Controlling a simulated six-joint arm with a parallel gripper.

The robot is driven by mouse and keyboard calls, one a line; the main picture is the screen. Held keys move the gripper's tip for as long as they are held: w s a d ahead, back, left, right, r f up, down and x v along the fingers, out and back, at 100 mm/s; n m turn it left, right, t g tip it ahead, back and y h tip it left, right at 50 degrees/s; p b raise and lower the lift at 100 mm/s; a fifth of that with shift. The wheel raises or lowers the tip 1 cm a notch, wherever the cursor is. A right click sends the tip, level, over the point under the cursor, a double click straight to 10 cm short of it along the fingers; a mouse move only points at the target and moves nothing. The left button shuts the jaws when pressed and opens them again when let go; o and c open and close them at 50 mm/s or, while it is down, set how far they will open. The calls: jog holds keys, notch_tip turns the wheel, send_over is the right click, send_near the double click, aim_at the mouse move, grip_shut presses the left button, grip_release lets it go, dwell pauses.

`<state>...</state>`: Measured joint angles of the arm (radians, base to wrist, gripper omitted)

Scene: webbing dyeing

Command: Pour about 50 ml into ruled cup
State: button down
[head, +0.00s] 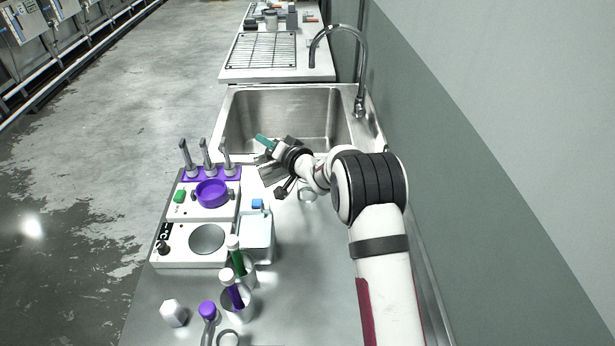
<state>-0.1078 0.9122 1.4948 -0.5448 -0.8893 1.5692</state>
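My gripper (268,163) is at the near edge of the sink, to the right of the purple rack, with my arm reaching in from the right. A teal piece (265,142) shows at its far side; I cannot tell whether it is held or part of the gripper. The finger gap is too small to make out. A clear round vessel (308,195), possibly the ruled cup, stands partly hidden under my wrist. A clear boxy container (257,240) stands on the counter nearer the camera, with a small blue piece (258,204) at its far end. No rulings or liquid level can be read.
A purple pan (211,193) sits on a white unit, with a grey round plate (206,239) on another nearer. Bottles with a green stem (238,262) and purple stem (235,294) stand in front. The sink (250,105) has a tall faucet (360,70). The counter's right-centre is clear.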

jog(key=shift+w+d+m, duration=0.1)
jog(key=shift+d+m, duration=0.15)
jog(key=shift+m, duration=0.05)
dwell(1.2)
jog(key=a, duration=0.1)
jog(key=s+a+n, duration=0.1)
jog(key=a+f+n, duration=0.1)
jog(key=shift+s+a+f+h, duration=0.1)
jog(key=shift+s+a+h, duration=0.15)
jog(key=shift+a+h, duration=0.15)
jog(key=shift+s+a+f+n+h, duration=0.1)
jog(key=shift+a+f+n+h, duration=0.2)
jog(key=shift+f+n, duration=0.25)
jog(key=shift+s+a+f+n+h, duration=0.1)
jog(key=shift+a+f+n+h, duration=0.2)
jog(key=shift+n, duration=0.35)
jog(key=shift+f, duration=0.1)
dwell(0.3)
jog(key=s+a+f+n+t+h, duration=0.1)
jog(key=a+f+n+h, duration=0.2)
jog(key=n, duration=0.4)
jog(key=shift+s+a+f+n+h+b, duration=0.2)
jog(key=shift+s+a+n+h+b, duration=0.15)
jog(key=shift+a+h, duration=0.7)
jog(key=shift+w+a+r, duration=0.1)
jog(key=shift+a, duration=0.05)
